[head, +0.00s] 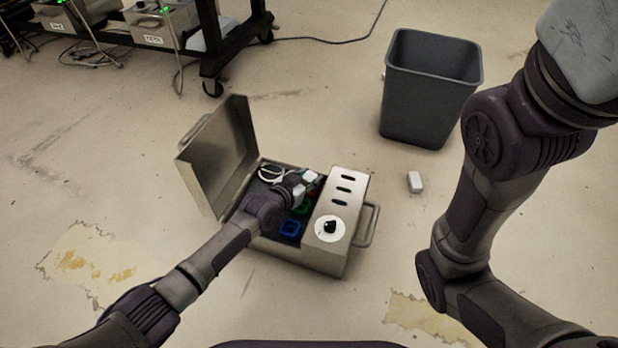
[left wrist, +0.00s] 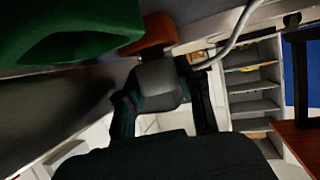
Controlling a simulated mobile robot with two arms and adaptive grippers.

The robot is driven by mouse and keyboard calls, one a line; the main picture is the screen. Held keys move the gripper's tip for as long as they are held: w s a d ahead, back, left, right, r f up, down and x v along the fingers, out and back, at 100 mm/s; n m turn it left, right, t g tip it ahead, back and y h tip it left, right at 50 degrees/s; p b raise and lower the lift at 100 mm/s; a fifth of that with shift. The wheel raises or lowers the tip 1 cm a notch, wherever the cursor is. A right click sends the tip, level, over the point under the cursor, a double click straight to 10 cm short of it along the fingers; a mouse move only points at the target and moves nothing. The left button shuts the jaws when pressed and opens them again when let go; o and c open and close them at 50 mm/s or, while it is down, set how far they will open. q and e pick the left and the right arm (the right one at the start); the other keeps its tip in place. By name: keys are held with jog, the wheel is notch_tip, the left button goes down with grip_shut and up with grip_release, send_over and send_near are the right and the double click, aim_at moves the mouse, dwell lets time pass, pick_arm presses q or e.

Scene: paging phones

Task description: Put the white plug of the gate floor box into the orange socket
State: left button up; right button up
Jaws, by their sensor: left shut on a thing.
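The gate floor box (head: 323,258) is an open metal case on the floor, its lid (head: 220,155) raised at the left. My left gripper (head: 301,188) reaches into it and is shut on the white plug (left wrist: 158,84), which looks grey in the left wrist view between the two fingers (left wrist: 163,108). The orange socket (left wrist: 159,30) is right at the plug's far end; I cannot tell how deep the plug sits. A green socket (left wrist: 70,30) is beside it. In the head view my gripper mostly hides the orange socket. My right gripper is out of frame.
A blue socket (head: 290,228) is nearer in the box. A white cable (head: 271,173) loops inside. The panel (head: 343,182) has slots and a black knob (head: 330,227). A grey bin (head: 430,90) and a small white block (head: 415,182) stand right. A wheeled rack (head: 212,60) is behind.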

pick_arm(q)
jog(key=shift+f+b, duration=0.3)
jog(key=shift+f, duration=0.05)
jog(key=o, duration=1.2)
jog(key=shift+o, duration=0.2)
